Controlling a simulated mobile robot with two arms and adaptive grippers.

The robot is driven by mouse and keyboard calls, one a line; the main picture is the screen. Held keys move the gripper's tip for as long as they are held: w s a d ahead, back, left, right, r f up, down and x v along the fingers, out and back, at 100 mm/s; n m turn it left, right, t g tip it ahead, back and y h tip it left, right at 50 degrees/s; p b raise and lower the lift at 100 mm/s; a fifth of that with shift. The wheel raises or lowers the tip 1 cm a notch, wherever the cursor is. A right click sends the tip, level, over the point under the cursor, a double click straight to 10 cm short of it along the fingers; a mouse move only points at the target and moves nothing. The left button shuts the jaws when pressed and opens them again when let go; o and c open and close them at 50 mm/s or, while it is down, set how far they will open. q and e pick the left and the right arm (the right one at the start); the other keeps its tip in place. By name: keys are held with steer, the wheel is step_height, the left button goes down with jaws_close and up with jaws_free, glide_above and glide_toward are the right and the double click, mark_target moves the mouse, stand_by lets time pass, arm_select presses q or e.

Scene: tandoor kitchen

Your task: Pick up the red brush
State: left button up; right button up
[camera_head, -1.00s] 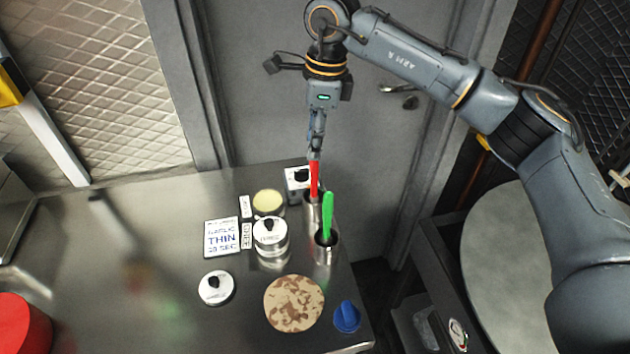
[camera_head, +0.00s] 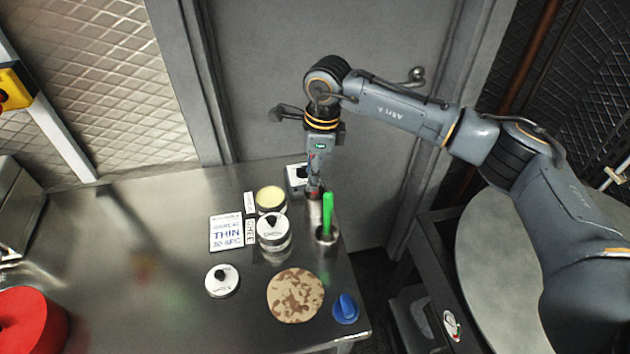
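The red brush (camera_head: 313,163) stands upright in a metal cup (camera_head: 314,208) near the back right of the steel counter. My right gripper (camera_head: 315,182) points down over the cup, with its fingers around the brush handle. Only slivers of red show between the fingers, so I cannot tell whether they are closed on it. My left gripper is not in view.
A green brush (camera_head: 327,210) stands in a second cup (camera_head: 326,238) just in front. A white-lidded tin (camera_head: 273,238), an open tin (camera_head: 270,200), a labelled card (camera_head: 227,233), a brown patterned disc (camera_head: 295,296) and a blue knob-like item (camera_head: 346,309) are nearby.

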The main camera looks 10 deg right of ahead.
jaws_close()
